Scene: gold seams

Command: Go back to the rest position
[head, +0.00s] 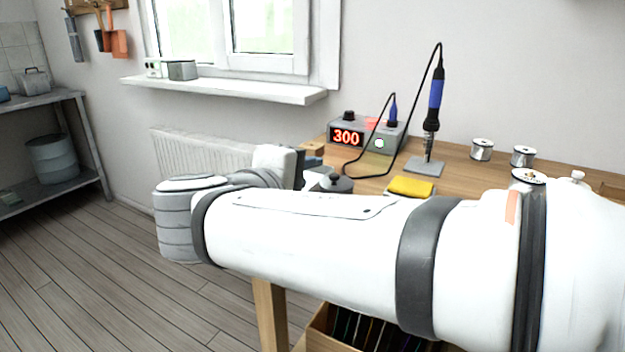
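My white arm crosses the front of the head view from the right edge towards the left, with grey bands at its joints. It bends at a rounded elbow on the left and folds back to my wrist links, which show just above the arm near the left end of the wooden workbench (465,170). The fingertips of my gripper cannot be made out, so neither its opening nor anything held shows.
On the bench stand a soldering station (365,134) reading 300, a blue-handled iron (435,95) upright in its stand, a yellow sponge (410,187) and solder spools (482,149). A window sill (225,88) and radiator (190,155) are behind. The floor (90,270) at left is clear.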

